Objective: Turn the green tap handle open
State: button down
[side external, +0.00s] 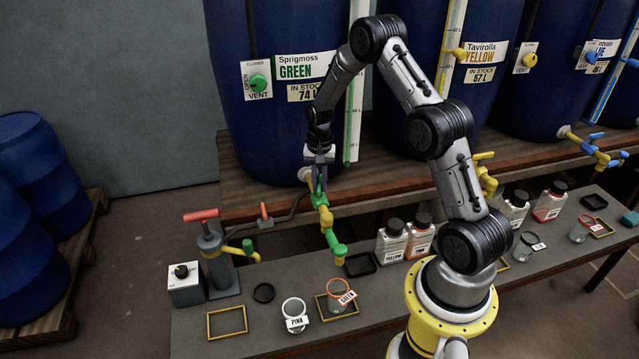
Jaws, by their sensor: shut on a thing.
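The green tap (327,218) comes off the front of the blue vat (258,130) labelled Sprigmoss GREEN. It has yellow and green sections and a green spout pointing down. My gripper (320,186) points down over the tap from above and is shut on its green handle. The fingers and my wrist hide most of the handle, so its exact angle is hard to tell. A clear cup (340,303) with an orange rim and a GREEN tag stands below the spout, in a yellow-edged square.
A PINK-tagged cup (294,314) and an empty yellow frame (227,322) are to the left. A hand pump (213,255) with a red handle stands behind them. Labelled bottles (392,243) stand right of the spout. Yellow (486,175) and blue (600,150) taps are further right.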

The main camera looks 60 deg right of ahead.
aim_at(319, 183)
jog(key=n, duration=0.4)
dwell(0.3)
jog(key=c, duration=0.8)
grip_release()
jog(key=shift+c, duration=0.2)
notch_tip(319, 183, up, 14)
jog(key=shift+a, duration=0.1)
